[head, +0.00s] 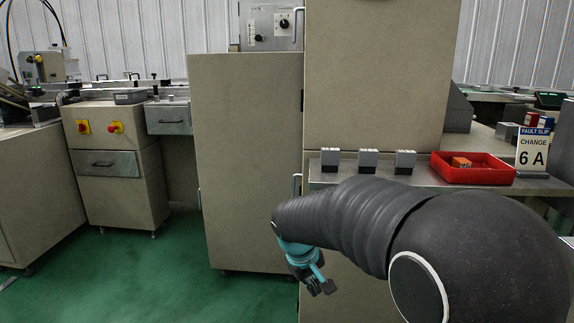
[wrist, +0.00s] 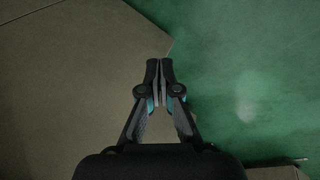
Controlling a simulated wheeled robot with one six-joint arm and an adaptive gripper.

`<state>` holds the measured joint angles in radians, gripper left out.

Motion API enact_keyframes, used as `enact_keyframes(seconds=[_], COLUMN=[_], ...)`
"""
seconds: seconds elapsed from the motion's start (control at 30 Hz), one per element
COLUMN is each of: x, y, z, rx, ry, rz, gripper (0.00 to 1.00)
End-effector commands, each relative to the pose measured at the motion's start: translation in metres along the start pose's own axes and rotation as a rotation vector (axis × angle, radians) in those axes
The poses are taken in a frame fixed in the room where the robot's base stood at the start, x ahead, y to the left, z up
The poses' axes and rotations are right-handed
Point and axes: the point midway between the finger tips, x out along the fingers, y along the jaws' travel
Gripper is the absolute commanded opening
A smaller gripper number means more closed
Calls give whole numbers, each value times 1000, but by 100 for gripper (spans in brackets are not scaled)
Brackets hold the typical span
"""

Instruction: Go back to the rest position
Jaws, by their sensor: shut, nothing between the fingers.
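My gripper (wrist: 160,68) is shut and empty in the wrist view, its two dark fingertips together. It points down over the green floor and a beige cabinet panel. In the head view my gripper (head: 322,288) hangs low at the end of my dark-sleeved arm, left of the shelf front and below the shelf height. It is small there and apart from the items on the shelf.
A metal shelf (head: 335,181) holds three grey blocks (head: 367,158), a red tray (head: 490,177) with an orange item (head: 461,162), and a "FAULT SLIP CHANGE 6 A" sign (head: 533,150). A tall beige cabinet (head: 247,165) stands left of my gripper. Green floor (head: 150,270) is open at left.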

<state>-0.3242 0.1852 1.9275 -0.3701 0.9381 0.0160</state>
Motion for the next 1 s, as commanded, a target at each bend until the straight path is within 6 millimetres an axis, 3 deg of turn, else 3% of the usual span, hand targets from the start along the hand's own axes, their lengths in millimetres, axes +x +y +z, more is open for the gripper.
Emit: enact_keyframes(seconds=[0.03, 0.2, 0.6, 0.8, 1.0], x=[-8, -28, -60, -74, -97], y=[0, -8, -30, -32, -20], z=[20, 79, 195, 237, 254], rx=[35, 144, 383, 474, 535], ry=[7, 26, 123, 205, 307], rz=[-25, -107, -226, -221, -179], gripper=[0, 0, 0, 0, 0])
